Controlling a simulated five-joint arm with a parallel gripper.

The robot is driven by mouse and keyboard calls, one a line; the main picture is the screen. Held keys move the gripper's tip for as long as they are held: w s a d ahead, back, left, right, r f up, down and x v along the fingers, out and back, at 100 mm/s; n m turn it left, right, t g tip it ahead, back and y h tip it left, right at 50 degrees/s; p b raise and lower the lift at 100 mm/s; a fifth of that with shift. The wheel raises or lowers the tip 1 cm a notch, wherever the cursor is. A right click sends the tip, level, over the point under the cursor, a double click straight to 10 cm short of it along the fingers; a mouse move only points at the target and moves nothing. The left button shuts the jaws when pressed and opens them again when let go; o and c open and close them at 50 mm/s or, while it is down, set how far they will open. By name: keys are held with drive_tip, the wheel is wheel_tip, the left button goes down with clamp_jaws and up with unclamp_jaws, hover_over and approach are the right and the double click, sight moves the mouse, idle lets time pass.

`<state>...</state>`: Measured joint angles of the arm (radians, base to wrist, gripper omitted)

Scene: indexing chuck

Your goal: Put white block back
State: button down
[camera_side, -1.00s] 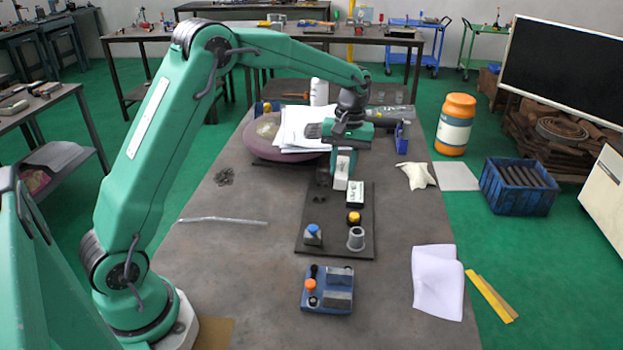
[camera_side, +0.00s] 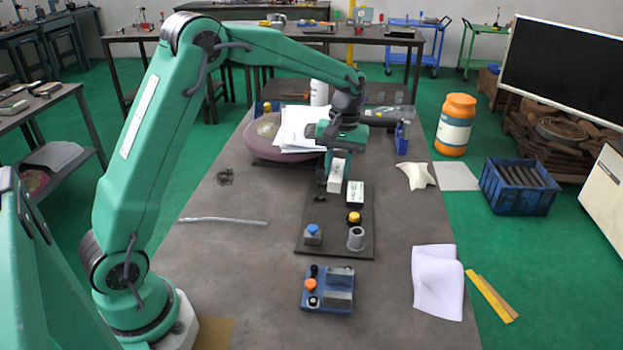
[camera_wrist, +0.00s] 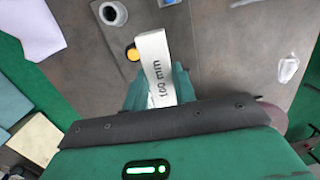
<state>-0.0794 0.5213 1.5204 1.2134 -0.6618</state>
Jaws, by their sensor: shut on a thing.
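The white block (camera_side: 336,184) is between the fingers of my gripper (camera_side: 337,168) in the side view, above the far left part of a dark board (camera_side: 333,240). I cannot tell whether its lower end touches anything. A second white block (camera_side: 355,194) with dark markings stands on the board just right of the held one.
A blue fixture (camera_side: 316,301) stands nearer. White paper (camera_side: 437,280) lies at right. Papers on a round plate (camera_side: 262,152) are behind.

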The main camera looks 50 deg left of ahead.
drive_tip(key=s+f+m, duration=0.2)
drive_tip(key=s+m, duration=0.2)
drive_tip(key=s, duration=1)
hover_over(268, 220)
drive_tip(key=f, duration=0.7)
drive_tip(key=shift+w, duration=0.2)
drive_tip(key=shift+f, duration=1.95)
drive_tip(key=shift+f, duration=0.1)
drive_tip(key=c, duration=1.1)
unclamp_jaws()
